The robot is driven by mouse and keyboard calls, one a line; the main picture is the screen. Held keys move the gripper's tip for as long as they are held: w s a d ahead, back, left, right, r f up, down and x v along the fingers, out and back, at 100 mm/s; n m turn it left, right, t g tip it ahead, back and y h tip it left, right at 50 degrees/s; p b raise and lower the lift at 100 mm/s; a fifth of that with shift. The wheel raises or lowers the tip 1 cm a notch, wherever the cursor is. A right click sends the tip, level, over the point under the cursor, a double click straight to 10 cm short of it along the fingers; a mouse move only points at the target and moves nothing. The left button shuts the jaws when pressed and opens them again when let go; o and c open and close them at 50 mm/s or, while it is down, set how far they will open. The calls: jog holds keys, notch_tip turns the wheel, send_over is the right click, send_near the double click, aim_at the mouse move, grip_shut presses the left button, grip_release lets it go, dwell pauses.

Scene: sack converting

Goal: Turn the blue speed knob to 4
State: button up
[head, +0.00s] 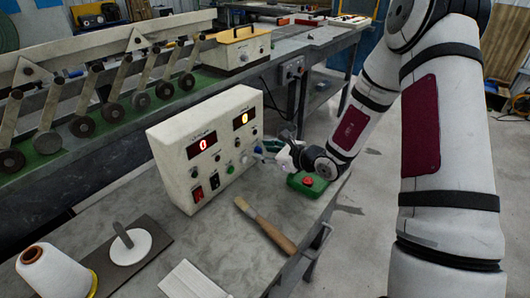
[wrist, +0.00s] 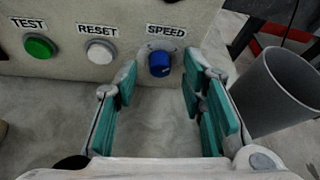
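The blue speed knob (wrist: 160,64) sits below the SPEED label on the panel of the cream control box (head: 190,138). In the wrist view it lies between and beyond my gripper's (wrist: 160,85) green-padded fingers, which are open and empty. The fingers do not appear to touch it. The knob's pointer and scale are too small to read. In the head view my gripper (head: 270,150) is at the box's right front, where the knob is hard to make out. The box has a red display (head: 202,145) reading 0 and a yellow display (head: 242,119) that seems to read 0.
The white RESET button (wrist: 100,51) and green TEST button (wrist: 39,46) are left of the knob. A grey cup-like cylinder (wrist: 278,92) stands close to the right finger. A green box with a red button (head: 307,182) and a brush (head: 265,225) lie on the bench.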

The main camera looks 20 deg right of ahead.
jog(key=shift+w, duration=0.2)
grip_shut()
dwell(0.3)
